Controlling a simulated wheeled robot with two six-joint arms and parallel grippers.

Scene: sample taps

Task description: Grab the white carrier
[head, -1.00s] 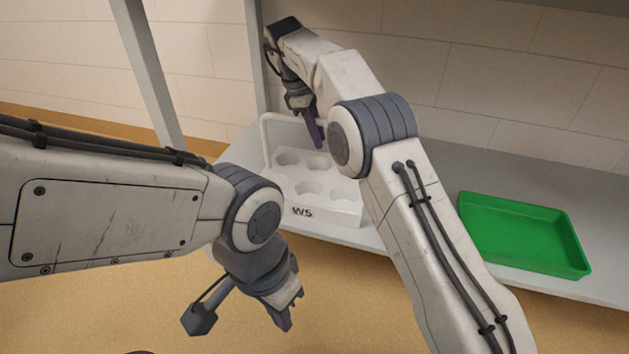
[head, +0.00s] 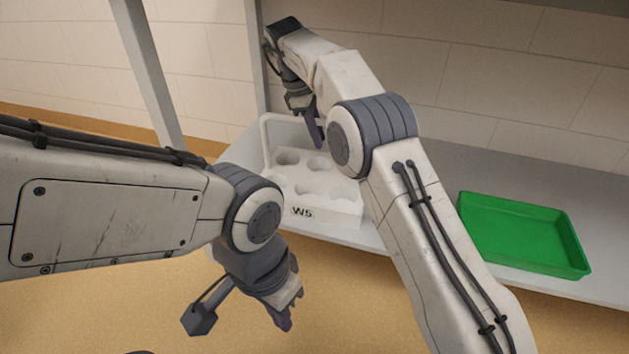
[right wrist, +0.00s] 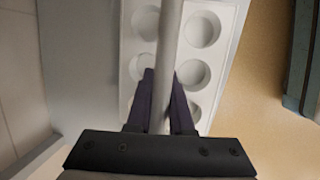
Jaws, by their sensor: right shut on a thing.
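The white carrier (head: 330,207) stands on the grey shelf, with round holes in its top, a raised bar handle and the label "W5" on its front. My right gripper (head: 316,136) is at its handle. In the right wrist view the fingers of the right gripper (right wrist: 160,105) are shut on the handle bar (right wrist: 168,50), with the empty holes of the carrier (right wrist: 213,62) below. My left gripper (head: 287,308) hangs in front of the shelf, below the carrier, apart from it. Its fingertips are small and whether they are apart cannot be told.
A green tray (head: 522,236), empty, lies on the shelf (head: 440,167) to the right. A grey upright post (head: 150,75) stands at the left, another behind the carrier. A tiled wall (head: 500,80) is at the back. My right forearm crosses in front of the carrier's right side.

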